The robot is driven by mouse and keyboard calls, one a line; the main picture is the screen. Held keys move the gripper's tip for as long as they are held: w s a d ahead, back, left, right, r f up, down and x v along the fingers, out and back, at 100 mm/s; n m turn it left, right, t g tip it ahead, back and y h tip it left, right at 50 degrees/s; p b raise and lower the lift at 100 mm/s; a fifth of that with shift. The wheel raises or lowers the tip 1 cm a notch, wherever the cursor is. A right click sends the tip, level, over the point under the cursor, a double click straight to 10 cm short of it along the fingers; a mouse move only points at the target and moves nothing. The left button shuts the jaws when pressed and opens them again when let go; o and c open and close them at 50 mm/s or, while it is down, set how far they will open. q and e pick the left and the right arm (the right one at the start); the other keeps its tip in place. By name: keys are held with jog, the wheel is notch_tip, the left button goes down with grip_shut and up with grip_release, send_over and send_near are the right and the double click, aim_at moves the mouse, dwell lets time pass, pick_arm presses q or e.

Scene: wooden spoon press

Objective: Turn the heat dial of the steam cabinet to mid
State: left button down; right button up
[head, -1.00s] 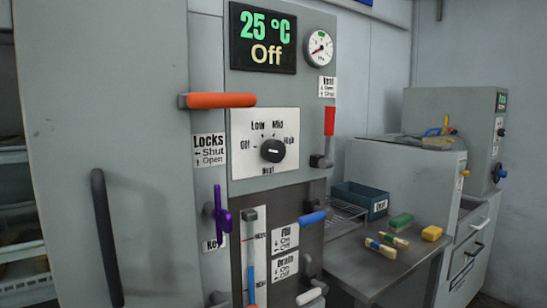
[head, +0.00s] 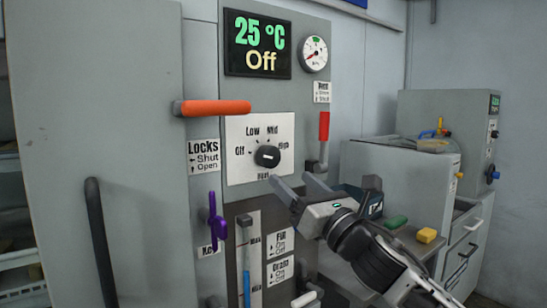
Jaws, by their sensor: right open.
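The heat dial (head: 267,156) is a black round knob on a white plate (head: 240,168) marked Off, Low, Mid, High and Heat. A pale mark shows on the knob's face; its exact direction is hard to read. The steam cabinet's display (head: 257,45) above reads 25 °C and Off. My right gripper (head: 295,183) is open and empty, its fingers pointing up and left. In the picture its fingertips are just below and right of the dial, apart from it. My left gripper is not in view.
An orange handle (head: 213,107) sticks out left above the dial plate. A red lever (head: 323,126) is to the right, close above my gripper. A purple key handle (head: 217,229) is at lower left. A steel bench with a yellow block (head: 426,235) lies right.

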aim_at(273, 161)
jog(key=p+x, duration=0.1)
jog(key=x, duration=0.7)
jog(key=shift+c, duration=0.4)
jog(key=c, duration=0.9)
